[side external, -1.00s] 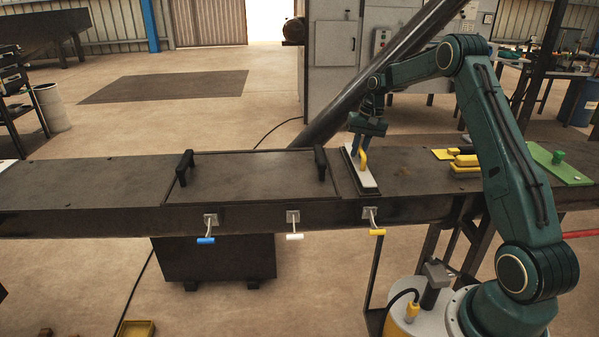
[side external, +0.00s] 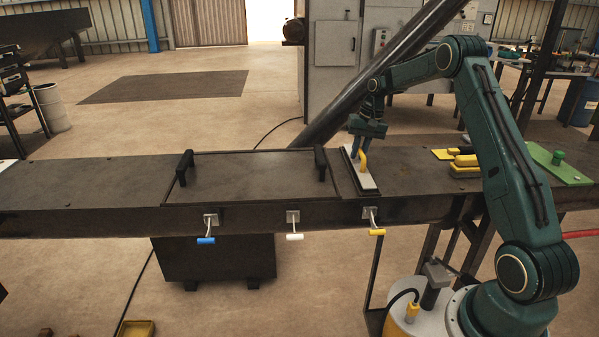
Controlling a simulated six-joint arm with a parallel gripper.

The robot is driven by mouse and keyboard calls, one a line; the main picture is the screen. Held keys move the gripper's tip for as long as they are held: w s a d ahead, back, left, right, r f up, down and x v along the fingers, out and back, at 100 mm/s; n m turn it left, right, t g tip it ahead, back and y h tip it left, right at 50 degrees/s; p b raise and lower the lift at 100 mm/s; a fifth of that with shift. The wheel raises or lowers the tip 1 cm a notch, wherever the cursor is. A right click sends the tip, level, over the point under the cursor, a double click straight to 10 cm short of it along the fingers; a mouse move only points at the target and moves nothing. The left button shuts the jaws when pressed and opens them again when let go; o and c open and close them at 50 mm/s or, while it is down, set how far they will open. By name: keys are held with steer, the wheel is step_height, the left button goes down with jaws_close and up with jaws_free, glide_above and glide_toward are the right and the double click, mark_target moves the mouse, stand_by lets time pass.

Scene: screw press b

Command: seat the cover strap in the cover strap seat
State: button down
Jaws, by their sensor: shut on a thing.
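The cover strap is a narrow white plate (side external: 367,181) with a yellow arched handle (side external: 364,161). It lies lengthwise across the dark bench, just right of a large dark cover. My gripper (side external: 357,153) points down and is shut on the strap at the far part of its handle. The cover strap seat (side external: 350,183) seems to be the dark edged strip around and under the plate. The strap looks level and low over it. I cannot tell from this angle whether it is fully down or a small gap is left.
The dark cover (side external: 255,178) has two black handles (side external: 185,167). Blue, white and yellow levers (side external: 375,222) hang on the bench front. Yellow parts (side external: 465,161) and a green plate with a knob (side external: 556,165) lie to the right. A dark slanted post (side external: 385,75) stands behind my gripper.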

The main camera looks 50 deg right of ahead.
steer(key=shift+f, duration=0.7)
steer(key=c, duration=1.3)
jaws_free()
steer(key=shift+c, duration=0.2)
step_height(320, 180, up, 14)
steer(key=s+d, duration=0.2)
steer(key=shift+f, duration=0.25)
steer(key=shift+a, duration=0.1)
